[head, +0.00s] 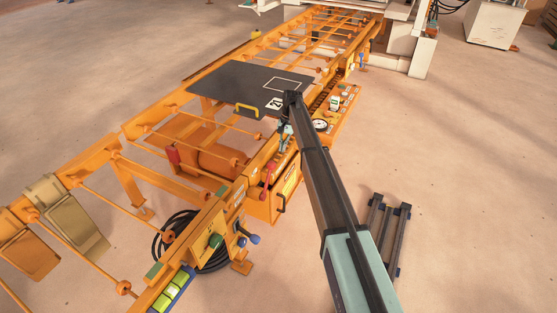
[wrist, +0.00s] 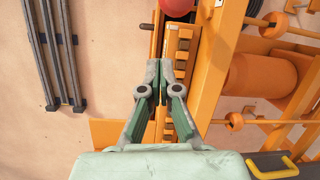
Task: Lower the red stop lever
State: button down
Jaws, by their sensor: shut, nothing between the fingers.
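The red stop lever (head: 268,178) stands on the side of the orange machine in the head view, left of the end of my arm. In the wrist view a red ball (wrist: 180,7), likely its knob, is cut off by the top edge. My gripper (wrist: 160,68) is shut and empty, its fingertips over the orange rail and a short gap below the red ball. In the head view my gripper (head: 285,135) is small and partly hidden by my arm, above and right of the lever.
A black plate (head: 235,82) with a yellow handle lies on the conveyor frame behind my gripper. A panel with a dial (head: 320,125) is to the right. Blue-knobbed levers (head: 254,239) stand at the front. A dark rack (head: 390,235) lies on the otherwise open floor at right.

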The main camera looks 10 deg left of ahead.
jog(key=shift+w+a+r, duration=0.8)
jog(key=shift+w+r, duration=0.2)
jog(key=shift+w, duration=0.15)
jog(key=shift+f, duration=0.1)
jog(key=p+x, duration=0.2)
jog(key=x, duration=0.8)
jog(key=shift+p, duration=0.3)
jog(key=shift+s+a+r+p, duration=0.15)
jog(key=shift+s+r+p, duration=0.2)
jog(key=shift+s+r, duration=0.35)
jog(key=shift+s+a+r+p, duration=0.15)
jog(key=shift+s+r+p, duration=0.25)
jog(key=shift+s, duration=0.5)
jog(key=shift+d, duration=0.1)
